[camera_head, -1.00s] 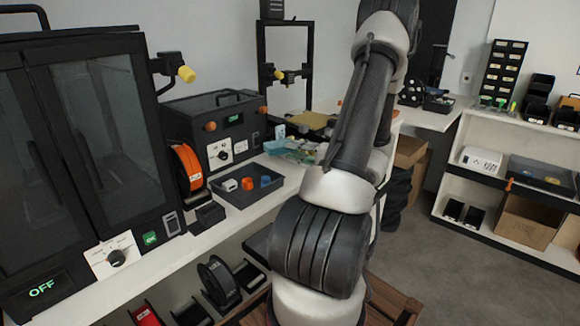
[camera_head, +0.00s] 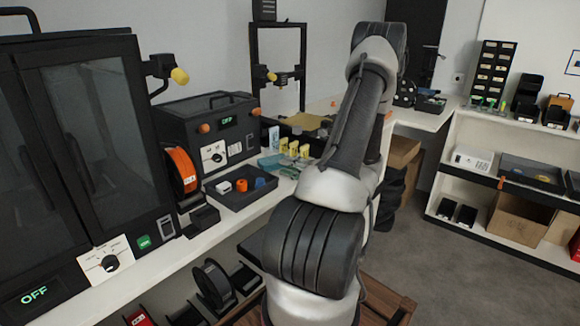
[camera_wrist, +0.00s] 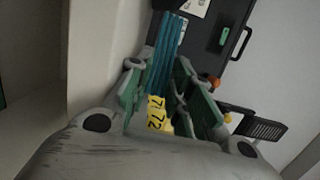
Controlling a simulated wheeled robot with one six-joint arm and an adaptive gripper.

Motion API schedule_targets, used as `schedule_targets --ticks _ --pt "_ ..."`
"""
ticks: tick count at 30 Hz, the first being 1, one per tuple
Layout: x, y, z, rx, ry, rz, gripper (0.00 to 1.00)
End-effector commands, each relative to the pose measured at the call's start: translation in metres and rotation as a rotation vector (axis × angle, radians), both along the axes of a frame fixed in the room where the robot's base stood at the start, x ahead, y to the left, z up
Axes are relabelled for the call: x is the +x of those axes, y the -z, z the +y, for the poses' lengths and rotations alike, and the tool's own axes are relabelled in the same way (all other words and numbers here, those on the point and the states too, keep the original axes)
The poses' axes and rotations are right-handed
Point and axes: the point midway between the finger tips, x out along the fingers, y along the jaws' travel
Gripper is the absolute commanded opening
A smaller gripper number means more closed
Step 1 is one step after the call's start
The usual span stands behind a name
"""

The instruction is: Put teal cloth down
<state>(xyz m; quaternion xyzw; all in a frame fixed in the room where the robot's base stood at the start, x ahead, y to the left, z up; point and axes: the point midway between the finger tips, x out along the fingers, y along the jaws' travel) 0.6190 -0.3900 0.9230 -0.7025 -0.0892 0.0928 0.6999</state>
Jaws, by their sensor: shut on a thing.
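My gripper (camera_wrist: 158,66) shows in the wrist view, its green-lined fingers closed around the teal cloth (camera_wrist: 166,52). The cloth looks folded into layered strips and sticks out past the fingertips. Whether it touches anything beyond them I cannot tell. In the head view my arm hides the gripper. A teal patch (camera_head: 269,163) shows on the counter there, beside several small yellow pieces; I cannot tell whether it is the cloth.
Yellow tags (camera_wrist: 156,113) marked 71 and 72 show between the fingers. On the counter (camera_head: 213,232) stand a dark tray (camera_head: 238,199) with small parts, a black machine (camera_head: 213,130) and an open-frame printer (camera_head: 253,60). Shelves (camera_head: 470,185) stand at right; grey floor lies between.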

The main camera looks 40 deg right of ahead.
Motion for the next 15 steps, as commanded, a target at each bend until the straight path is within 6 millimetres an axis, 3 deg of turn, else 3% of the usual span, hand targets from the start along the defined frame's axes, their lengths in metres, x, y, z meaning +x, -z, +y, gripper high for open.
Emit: schedule_targets --ticks 3,4,5,15 --pt "0.0 0.004 0.0 0.003 0.001 0.009 0.0" --pt "0.0 0.004 0.0 0.003 0.001 0.009 0.27" --pt "0.0 0.005 0.0 0.003 0.001 0.01 0.31" --pt "-0.007 -0.007 -0.002 0.004 0.004 0.012 0.31"
